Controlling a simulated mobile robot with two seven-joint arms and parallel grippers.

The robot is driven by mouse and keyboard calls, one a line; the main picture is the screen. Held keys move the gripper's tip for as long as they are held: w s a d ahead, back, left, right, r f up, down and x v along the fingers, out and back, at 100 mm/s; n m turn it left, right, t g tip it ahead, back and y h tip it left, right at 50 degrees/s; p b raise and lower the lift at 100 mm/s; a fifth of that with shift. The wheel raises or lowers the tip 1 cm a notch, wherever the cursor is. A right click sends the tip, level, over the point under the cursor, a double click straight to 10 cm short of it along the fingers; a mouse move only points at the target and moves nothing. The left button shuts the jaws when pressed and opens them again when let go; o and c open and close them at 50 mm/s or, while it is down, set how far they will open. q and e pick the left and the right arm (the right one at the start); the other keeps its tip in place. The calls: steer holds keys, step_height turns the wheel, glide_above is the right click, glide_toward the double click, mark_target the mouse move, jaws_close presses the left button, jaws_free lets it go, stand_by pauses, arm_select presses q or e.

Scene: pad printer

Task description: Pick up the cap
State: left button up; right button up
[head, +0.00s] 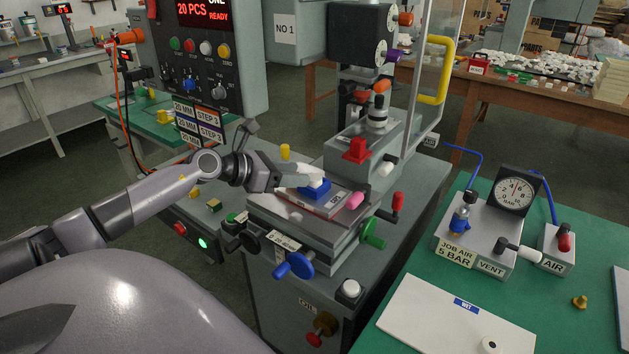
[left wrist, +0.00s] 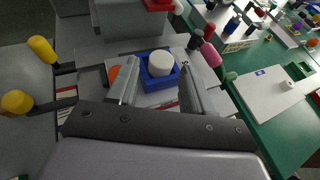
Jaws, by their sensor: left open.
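The white cap (head: 316,181) sits in a blue holder (head: 311,192) on the printer's stage; it also shows in the left wrist view (left wrist: 160,64). My left gripper (head: 303,176) reaches in from the left, low over the stage at the cap. In the left wrist view its two fingers (left wrist: 158,80) are apart, one on each side of the blue holder and cap, with visible gaps. I cannot tell whether the fingertips are level with the cap. My right gripper is in neither view.
A pink knob (head: 356,200) and a red-topped lever (head: 397,202) stand right of the stage. The grey print head (head: 362,150) is just behind. A white WET tray (head: 440,315) with another white cap (head: 490,345) lies on the green bench (head: 398,268).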

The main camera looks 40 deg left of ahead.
mark_target(313, 177)
arm_select(q)
steer(key=shift+x, duration=2.1)
steer(key=shift+d+f, duration=0.2)
steer(key=shift+f, duration=0.05)
steer(key=shift+f, duration=0.15)
steer(key=c, duration=0.8)
steer(key=shift+c, duration=0.4)
step_height(313, 177, up, 20)
steer(key=shift+p, duration=0.45)
